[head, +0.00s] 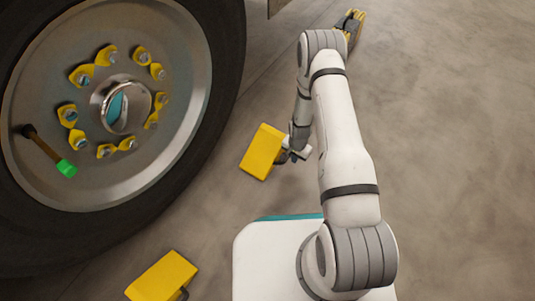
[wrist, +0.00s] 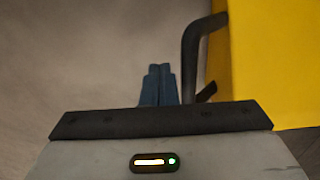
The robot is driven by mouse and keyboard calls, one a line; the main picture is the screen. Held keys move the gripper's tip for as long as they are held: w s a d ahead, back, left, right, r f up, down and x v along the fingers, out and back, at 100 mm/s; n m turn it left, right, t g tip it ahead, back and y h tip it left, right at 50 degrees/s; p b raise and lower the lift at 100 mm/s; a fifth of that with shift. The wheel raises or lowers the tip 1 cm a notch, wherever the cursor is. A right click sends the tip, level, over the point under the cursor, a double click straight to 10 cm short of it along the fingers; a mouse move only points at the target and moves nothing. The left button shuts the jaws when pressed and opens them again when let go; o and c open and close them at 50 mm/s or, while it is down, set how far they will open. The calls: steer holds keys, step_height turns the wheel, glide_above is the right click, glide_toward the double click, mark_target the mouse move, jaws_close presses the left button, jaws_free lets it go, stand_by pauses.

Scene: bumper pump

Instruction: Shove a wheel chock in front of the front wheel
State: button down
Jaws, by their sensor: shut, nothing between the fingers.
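A big wheel (head: 135,190) with a black tyre and grey rim fills the left of the head view. A yellow wheel chock (head: 262,151) is on the floor to the right of the tyre, with floor showing between them. My gripper (head: 287,156) is at the chock's right side, partly hidden by my arm. In the wrist view my gripper's blue fingers (wrist: 158,85) are shut together and empty. The chock's black handle (wrist: 193,60) stands just right of them, with its yellow body (wrist: 275,60) beyond. I cannot tell whether the fingers touch the handle.
A second yellow chock (head: 162,277) lies at the bottom left, near the tyre. A yellow and black object (head: 351,22) lies on the floor at the top. A green-tipped tool (head: 50,152) shows against the wheel rim. The floor at the right is clear.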

mark_target(256, 142)
steer(key=shift+w+a+f+b, duration=0.1)
steer(key=shift+w+a+b, duration=0.4)
steer(key=shift+a, duration=0.55)
steer(key=shift+w+a+r+b, duration=0.1)
steer(key=shift+w+a+b, duration=0.15)
steer(key=shift+w+a, duration=0.65)
steer(key=shift+w+a+f+b, duration=0.1)
steer(key=shift+w+a+b, duration=0.35)
steer(key=shift+a, duration=0.7)
steer(key=w+a, duration=0.7)
steer(key=a, duration=0.5)
steer(key=shift+w, duration=0.15)
steer(key=shift+d, duration=0.15)
steer(key=shift+s+d+p, duration=0.7)
steer(key=shift+d+p, duration=0.05)
steer(key=shift+d, duration=0.2)
steer(key=shift+d, duration=0.1)
step_height(256, 142, up, 10)
steer(key=p, duration=0.5)
steer(key=shift+p, duration=0.35)
